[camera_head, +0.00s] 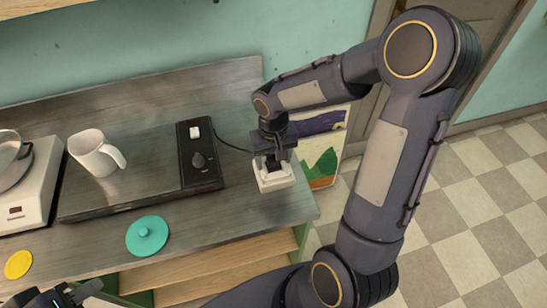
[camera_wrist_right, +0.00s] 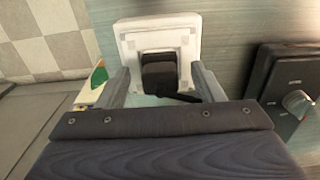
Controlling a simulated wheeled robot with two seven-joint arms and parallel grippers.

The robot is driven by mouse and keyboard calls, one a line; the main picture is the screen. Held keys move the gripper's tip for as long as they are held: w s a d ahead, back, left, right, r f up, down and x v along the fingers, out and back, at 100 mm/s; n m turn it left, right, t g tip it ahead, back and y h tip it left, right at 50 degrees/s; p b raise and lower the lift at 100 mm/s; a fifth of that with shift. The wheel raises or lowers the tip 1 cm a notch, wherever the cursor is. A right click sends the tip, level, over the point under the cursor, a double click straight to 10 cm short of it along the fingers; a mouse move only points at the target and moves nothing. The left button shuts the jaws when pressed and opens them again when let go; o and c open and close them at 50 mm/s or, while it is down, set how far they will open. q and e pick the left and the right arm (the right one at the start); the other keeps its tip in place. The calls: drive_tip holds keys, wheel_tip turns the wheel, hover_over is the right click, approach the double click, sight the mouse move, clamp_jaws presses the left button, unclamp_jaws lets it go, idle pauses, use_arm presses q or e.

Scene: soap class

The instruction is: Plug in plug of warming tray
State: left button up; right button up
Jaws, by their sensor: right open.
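The warming tray (camera_head: 140,165) is a dark flat plate on the wooden counter, with a black control panel (camera_head: 200,172) carrying a knob and a white switch. A black cord runs from the panel towards the white socket block (camera_head: 275,182) near the counter's right end. In the right wrist view the black plug (camera_wrist_right: 160,75) sits at the face of the white socket block (camera_wrist_right: 132,35); I cannot tell how deep it is. My right gripper (camera_wrist_right: 162,88) is open, with one finger on each side of the plug. My left gripper (camera_head: 78,292) is low at the left, its jaws unclear.
A white mug (camera_head: 92,155) stands on the tray. A teal lid (camera_head: 148,236) and a yellow disc (camera_head: 18,264) lie near the front edge. A white appliance (camera_head: 35,190) with a pot (camera_head: 12,165) stands at the left. The tiled floor lies beyond the counter's right edge.

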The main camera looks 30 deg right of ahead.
wheel_tip(320, 180, up, 7)
drive_tip(key=shift+r, duration=0.3)
idle(0.5)
drive_tip(key=shift+s+r, duration=0.15)
drive_tip(key=s+a+r+t+y, duration=0.2)
drive_tip(key=s, duration=0.6)
drive_tip(key=s+a+r+n+t+y, duration=0.1)
drive_tip(key=s+a+r+t, duration=0.1)
drive_tip(key=s, duration=0.6)
drive_tip(key=shift+s+r+t+y, duration=0.3)
drive_tip(key=shift+r+t+y, duration=0.1)
drive_tip(key=shift+t, duration=0.4)
